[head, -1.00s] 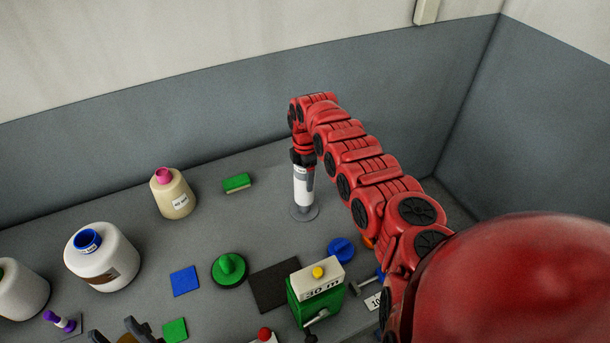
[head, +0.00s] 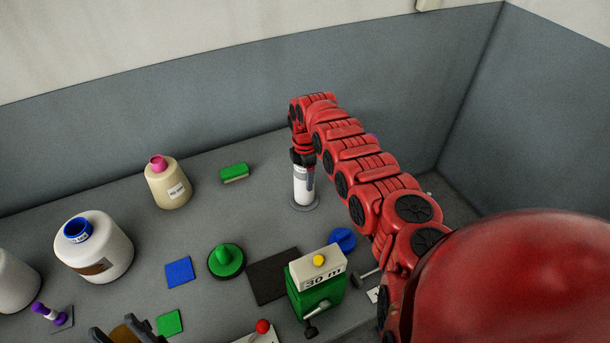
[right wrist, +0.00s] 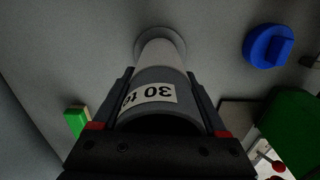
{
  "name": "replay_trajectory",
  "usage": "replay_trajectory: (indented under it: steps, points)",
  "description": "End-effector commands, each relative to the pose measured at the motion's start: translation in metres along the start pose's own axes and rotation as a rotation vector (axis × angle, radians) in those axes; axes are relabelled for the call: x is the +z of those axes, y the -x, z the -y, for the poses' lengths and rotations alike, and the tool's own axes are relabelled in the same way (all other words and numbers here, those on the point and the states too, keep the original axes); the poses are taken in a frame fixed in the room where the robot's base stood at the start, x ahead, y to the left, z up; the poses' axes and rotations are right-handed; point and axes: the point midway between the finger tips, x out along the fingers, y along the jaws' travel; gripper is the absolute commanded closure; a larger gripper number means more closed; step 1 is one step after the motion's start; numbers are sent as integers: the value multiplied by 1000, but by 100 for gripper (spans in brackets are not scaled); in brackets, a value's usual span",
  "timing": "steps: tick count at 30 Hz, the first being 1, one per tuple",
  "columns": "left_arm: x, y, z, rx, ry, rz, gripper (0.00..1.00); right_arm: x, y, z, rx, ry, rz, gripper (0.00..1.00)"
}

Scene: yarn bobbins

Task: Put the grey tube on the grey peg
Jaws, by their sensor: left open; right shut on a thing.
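My right gripper (head: 303,160) is shut on the grey tube (head: 308,178), which stands upright over the round grey base of the grey peg (head: 316,206). The right wrist view shows the tube (right wrist: 155,118) between the fingers (right wrist: 160,76), with an upside-down label starting "30 te". A white section shows below its grey part and reaches down to the round base (right wrist: 178,40). I cannot tell whether the tube touches the base. The peg's shaft cannot be made out. My left gripper (head: 114,328) is open at the bottom edge, partly cut off.
A green box with a "30 m" top (head: 318,268), a green knobbed disc (head: 226,262) and a blue knobbed piece (head: 342,239) stand nearer. A cream cone (head: 168,188), a large white bobbin (head: 105,250) and a green block (head: 234,173) are left. Table around the base is clear.

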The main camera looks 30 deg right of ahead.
Motion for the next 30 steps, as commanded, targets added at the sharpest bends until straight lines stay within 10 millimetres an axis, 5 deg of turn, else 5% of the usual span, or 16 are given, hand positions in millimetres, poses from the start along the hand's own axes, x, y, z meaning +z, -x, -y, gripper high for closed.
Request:
replay_trajectory:
  steps: [16,17,18,21,30]
  points:
    - [1,6,0,0,0,0,50,0,-7,0,0,0,0,80]
    - [1,5,0,0,0,0,50,0,-6,0,0,0,0,20]
    - [1,5,0,0,0,0,50,0,-5,0,0,0,0,12]
    - [1,5,0,0,0,0,50,0,-5,0,0,0,0,0]
    - [0,-1,0,0,0,0,50,0,2,0,0,0,0,0]
